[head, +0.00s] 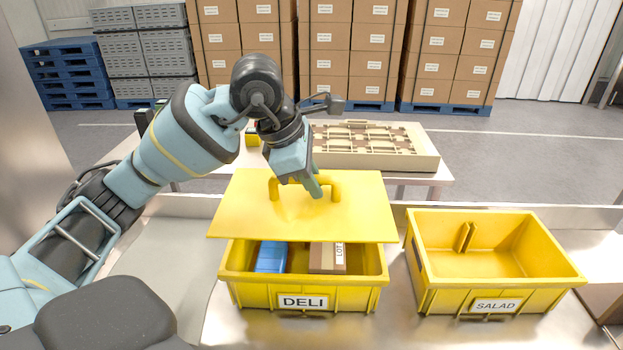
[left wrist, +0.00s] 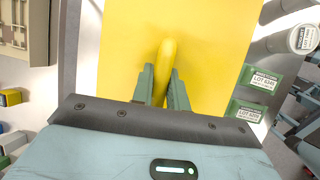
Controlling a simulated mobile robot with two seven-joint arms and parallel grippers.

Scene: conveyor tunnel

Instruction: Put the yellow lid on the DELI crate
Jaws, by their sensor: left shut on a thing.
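The yellow lid (head: 350,215) is a flat panel with a raised bar handle. My left gripper (head: 316,188) is shut on the lid's handle; the left wrist view shows the two green fingers (left wrist: 163,88) on either side of the handle (left wrist: 166,62). The lid hangs above the back part of the DELI crate (head: 305,298), slightly tilted, with the crate's front opening showing below it. Inside the crate are a blue item (head: 271,257) and a brown box (head: 327,258) marked LOT. My right gripper is not in view.
The open yellow SALAD crate (head: 495,290) stands to the right, with a divider piece inside and little else. Behind the steel surface, a table holds a beige tray (head: 428,163). Boxes on blue pallets stand further back.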

